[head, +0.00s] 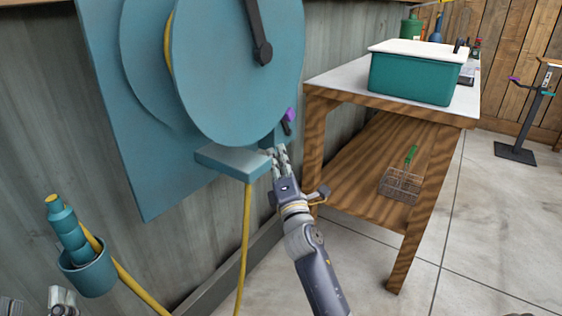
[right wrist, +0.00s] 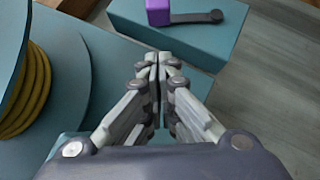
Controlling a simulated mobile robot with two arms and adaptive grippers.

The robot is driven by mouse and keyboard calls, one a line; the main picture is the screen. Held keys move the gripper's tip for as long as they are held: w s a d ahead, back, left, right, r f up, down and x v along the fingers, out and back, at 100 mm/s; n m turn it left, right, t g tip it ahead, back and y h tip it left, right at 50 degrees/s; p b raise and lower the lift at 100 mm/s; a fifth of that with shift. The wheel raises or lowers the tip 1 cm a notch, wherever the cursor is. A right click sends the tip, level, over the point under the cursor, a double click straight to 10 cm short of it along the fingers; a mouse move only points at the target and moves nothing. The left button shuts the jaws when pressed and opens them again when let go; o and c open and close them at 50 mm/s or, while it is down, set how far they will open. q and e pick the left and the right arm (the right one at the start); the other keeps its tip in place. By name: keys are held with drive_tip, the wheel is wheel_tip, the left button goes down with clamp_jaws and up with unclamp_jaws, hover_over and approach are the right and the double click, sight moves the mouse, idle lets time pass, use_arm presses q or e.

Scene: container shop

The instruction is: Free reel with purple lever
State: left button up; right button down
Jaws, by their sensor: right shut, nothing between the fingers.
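The teal reel (head: 235,75) is mounted on a teal back plate on the wall, with a dark crank on its face. In the right wrist view yellow hose (right wrist: 28,95) is wound on it. The purple lever (head: 290,116) sits at the reel's lower right. It shows at the top of the right wrist view (right wrist: 158,12), with a dark arm on a teal block. My right gripper (head: 280,152) is shut and empty, just below the lever and apart from it. Grey parts of my left arm or gripper (head: 62,300) show at the bottom left; its fingers are not clear.
A teal hose nozzle (head: 66,222) stands in a teal cup at the left. Yellow hose (head: 244,240) hangs below the reel's bracket (head: 232,160). A wooden table (head: 325,82) with a teal bin (head: 412,78) stands close on the right. A wire basket (head: 400,184) sits on its shelf.

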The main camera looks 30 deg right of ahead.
use_arm(q)
drive_tip(key=shift+s+r+t, duration=0.25)
drive_tip(key=shift+r+t, duration=0.1)
drive_tip(key=shift+r, duration=0.15)
drive_tip(key=shift+s+r+t, duration=0.25)
drive_tip(key=shift+r+t, duration=0.1)
drive_tip(key=shift+r, duration=0.15)
use_arm(e)
drive_tip(key=w+d+r, duration=0.1)
drive_tip(key=w, duration=0.1)
drive_tip(key=w+d+r, duration=0.1)
drive_tip(key=w+d, duration=0.1)
drive_tip(key=w+d+r, duration=0.2)
drive_tip(key=shift+w, duration=0.15)
